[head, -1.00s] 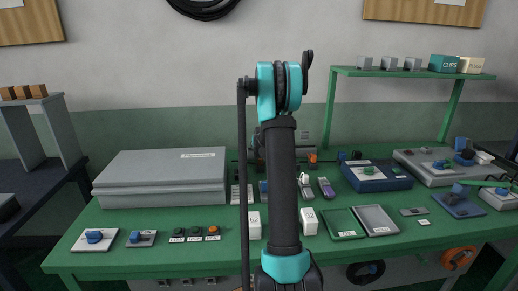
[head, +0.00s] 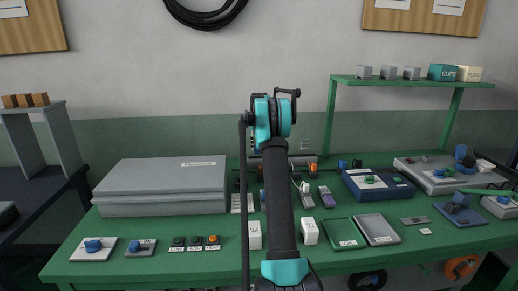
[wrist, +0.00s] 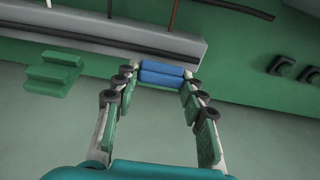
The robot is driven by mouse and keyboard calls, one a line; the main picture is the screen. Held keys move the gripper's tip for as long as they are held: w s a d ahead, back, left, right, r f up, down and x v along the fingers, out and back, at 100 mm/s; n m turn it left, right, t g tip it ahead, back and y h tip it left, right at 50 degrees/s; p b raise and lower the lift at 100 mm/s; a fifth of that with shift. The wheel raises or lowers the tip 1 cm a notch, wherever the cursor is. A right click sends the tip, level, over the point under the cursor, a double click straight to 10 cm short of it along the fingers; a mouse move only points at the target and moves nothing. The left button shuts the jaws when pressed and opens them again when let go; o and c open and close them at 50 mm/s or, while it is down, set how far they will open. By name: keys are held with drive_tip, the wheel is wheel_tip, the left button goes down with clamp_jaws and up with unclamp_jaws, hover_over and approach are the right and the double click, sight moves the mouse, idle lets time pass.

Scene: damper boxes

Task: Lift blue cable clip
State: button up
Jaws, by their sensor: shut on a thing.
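In the wrist view, my gripper (wrist: 161,82) is shut on the blue cable clip (wrist: 162,73). The clip shows as a short blue block between the two fingertips, with a dark line across it. The finger pads are green and stand on either side of it. A grey surface lies close behind the clip, and I cannot tell whether the clip touches it. In the head view my own arm stands in the middle, and I cannot make out the gripper or the held clip there.
The green table (head: 215,265) carries a large grey case (head: 160,185) at left, green and grey trays (head: 378,230) at right, and a blue box (head: 378,184) behind them. Other blue pieces (head: 93,244) sit on plates. A green shelf (head: 415,80) stands at the back right.

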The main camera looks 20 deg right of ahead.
drive_tip(key=shift+w+d+g, duration=0.1)
drive_tip(key=shift+w+g, duration=0.25)
drive_tip(key=shift+g, duration=0.35)
drive_tip(key=shift+r+y, duration=0.1)
drive_tip(key=shift+y, duration=0.2)
drive_tip(key=o, duration=1.2)
drive_tip(key=shift+c, duration=0.2)
drive_tip(key=shift+w+d+r, duration=0.1)
drive_tip(key=shift+r, duration=1.8)
drive_tip(key=shift+w+r, duration=0.1)
drive_tip(key=shift+r, duration=1.75)
